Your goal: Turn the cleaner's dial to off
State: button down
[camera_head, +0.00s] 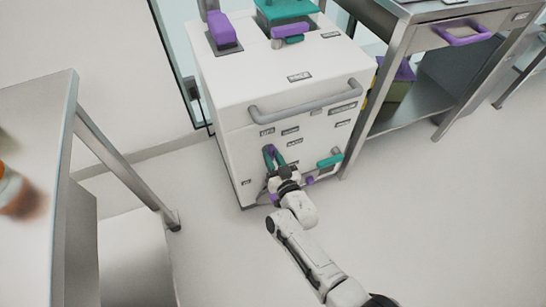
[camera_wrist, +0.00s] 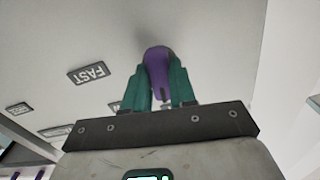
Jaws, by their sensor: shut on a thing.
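The cleaner (camera_head: 270,85) is a white box-shaped machine with a grey bar handle across its upper front. Its purple dial (camera_head: 268,151) is on the front face, low and left of centre. My gripper (camera_head: 274,157) reaches the front face and is shut on the dial, with a teal finger on either side. In the wrist view the purple dial (camera_wrist: 157,68) sits between the two teal fingers of my gripper (camera_wrist: 160,82). A dark label reading FAST (camera_wrist: 91,73) is left of the dial. Other labels near it are too small or partly hidden to read.
A teal handle (camera_head: 330,160) is on the cleaner's lower right front. A steel table (camera_head: 445,15) with a purple-handled drawer stands right of the cleaner. Another steel table (camera_head: 35,150) stands at the left. The floor (camera_head: 430,230) at the right is clear.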

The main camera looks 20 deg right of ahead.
jog(key=shift+n, duration=0.7)
jog(key=shift+f, duration=0.1)
jog(key=c, duration=0.9)
grip_release()
jog(key=shift+s, duration=0.1)
jog(key=s+p, duration=0.4)
jog(key=s, duration=0.6)
jog(key=shift+s, duration=0.3)
